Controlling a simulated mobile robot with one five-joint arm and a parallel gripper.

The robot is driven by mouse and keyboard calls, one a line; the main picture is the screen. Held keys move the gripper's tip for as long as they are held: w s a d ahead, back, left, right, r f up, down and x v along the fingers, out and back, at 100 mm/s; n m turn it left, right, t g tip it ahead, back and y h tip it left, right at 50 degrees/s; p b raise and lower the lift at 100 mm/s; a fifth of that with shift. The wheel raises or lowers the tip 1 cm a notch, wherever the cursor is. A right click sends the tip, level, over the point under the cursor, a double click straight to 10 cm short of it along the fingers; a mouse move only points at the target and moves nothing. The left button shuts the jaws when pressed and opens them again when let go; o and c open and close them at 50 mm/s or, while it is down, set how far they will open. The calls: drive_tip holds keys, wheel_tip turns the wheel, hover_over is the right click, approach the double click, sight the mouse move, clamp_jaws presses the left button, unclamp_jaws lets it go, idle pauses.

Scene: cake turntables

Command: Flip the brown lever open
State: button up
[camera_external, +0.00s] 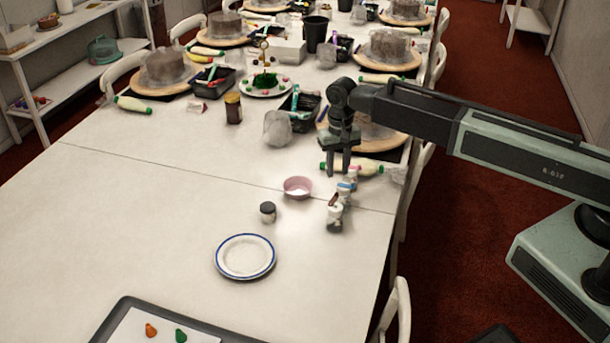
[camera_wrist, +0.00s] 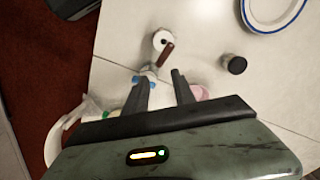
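The brown lever (camera_external: 334,200) sits on a small white container (camera_external: 335,218) near the table's right edge. In the wrist view the lever (camera_wrist: 166,54) slants down-left from the white container's round top (camera_wrist: 161,39). My gripper (camera_external: 340,174) points down above the table, apart from the lever and behind it in the external view. In the wrist view the gripper's two dark fingers (camera_wrist: 158,78) are spread with nothing between them, and the lever lies beyond their tips. I cannot tell the lever's exact angle.
White containers with blue parts (camera_external: 345,189) stand just behind the lever. A pink bowl (camera_external: 298,187), a dark-lidded jar (camera_external: 268,212) and a blue-rimmed plate (camera_external: 245,274) are to the left. Cake turntables and tools crowd the far table. The near table is mostly clear.

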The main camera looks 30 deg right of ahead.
sight(334, 199)
wheel_tip(334, 199, down, 8)
drive_tip(key=b, duration=0.8)
drive_tip(key=shift+w+d, duration=0.1)
drive_tip(key=shift+r, duration=0.15)
